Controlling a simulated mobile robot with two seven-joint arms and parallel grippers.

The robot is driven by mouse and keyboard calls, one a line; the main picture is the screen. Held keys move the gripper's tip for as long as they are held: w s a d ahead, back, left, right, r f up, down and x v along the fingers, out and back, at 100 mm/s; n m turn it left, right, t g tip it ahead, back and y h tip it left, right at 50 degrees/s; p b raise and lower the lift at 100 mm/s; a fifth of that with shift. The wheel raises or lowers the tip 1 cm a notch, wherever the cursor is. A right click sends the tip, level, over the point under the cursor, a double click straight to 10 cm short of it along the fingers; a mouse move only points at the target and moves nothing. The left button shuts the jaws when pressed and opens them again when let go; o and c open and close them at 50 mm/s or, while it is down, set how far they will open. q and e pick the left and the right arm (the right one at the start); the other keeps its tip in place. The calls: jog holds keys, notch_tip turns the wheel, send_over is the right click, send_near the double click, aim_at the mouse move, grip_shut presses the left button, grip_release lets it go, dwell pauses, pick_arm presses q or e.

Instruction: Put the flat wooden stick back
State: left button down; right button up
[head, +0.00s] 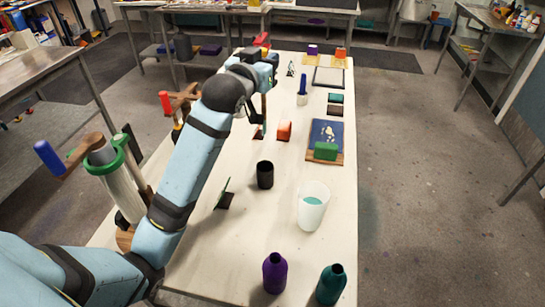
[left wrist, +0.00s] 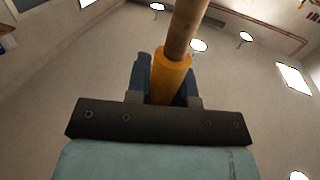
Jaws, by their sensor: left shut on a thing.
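In the left wrist view my left gripper (left wrist: 168,82) is shut on a wooden stick (left wrist: 184,30). Its fingers close around an orange-yellow sleeve (left wrist: 171,76) on the stick, and the bare wood runs past the top of the picture. That part looks rounded, and I cannot tell whether the stick is flat elsewhere. In the head view my left gripper (head: 266,60) is over the far left part of the white table, and the stick is not clear there. My right gripper is in neither view.
On the white table (head: 255,225) stand a black cup (head: 265,175), a translucent bucket with teal liquid (head: 312,205), a purple bottle (head: 275,273) and a teal bottle (head: 330,285).

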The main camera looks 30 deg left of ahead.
pick_arm(q)
notch_tip(320, 180, down, 19)
jog(key=shift+s+r, duration=0.15)
jog(key=shift+r, duration=0.05)
dwell(0.3)
jog(key=shift+f, duration=0.2)
jog(key=c, duration=1)
grip_release()
jog(key=shift+r, duration=0.2)
jog(key=s+b, duration=0.1)
jog(key=s, duration=1.1)
